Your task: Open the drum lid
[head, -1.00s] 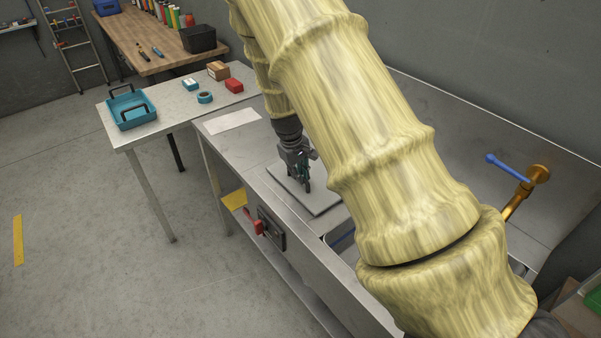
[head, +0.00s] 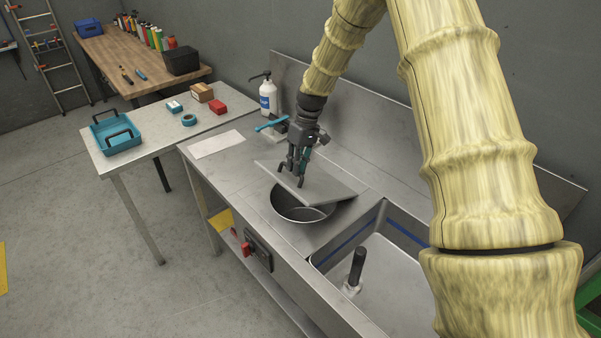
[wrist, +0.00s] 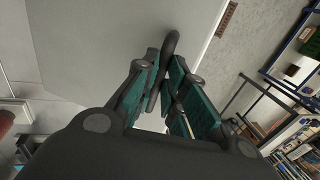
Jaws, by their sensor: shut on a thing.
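The drum lid (head: 325,187) is a flat grey square plate with a dark upright handle. In the head view it is tilted and partly raised over a round opening (head: 299,213) in the steel counter. The dark inside of the opening shows along its near side. My gripper (head: 298,177) is above the plate and shut on its handle. In the wrist view the dark curved handle (wrist: 171,45) sits between the teal finger pads of my gripper (wrist: 168,88). The pale plate (wrist: 100,45) fills the upper left there.
A steel sink (head: 384,290) with a dark upright pipe (head: 357,266) lies to the right of the opening. A white pump bottle (head: 268,97) and a blue-handled item (head: 271,124) are behind. A side table (head: 165,140) holds a teal tray and small boxes. A red-handled switch (head: 246,249) is on the counter front.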

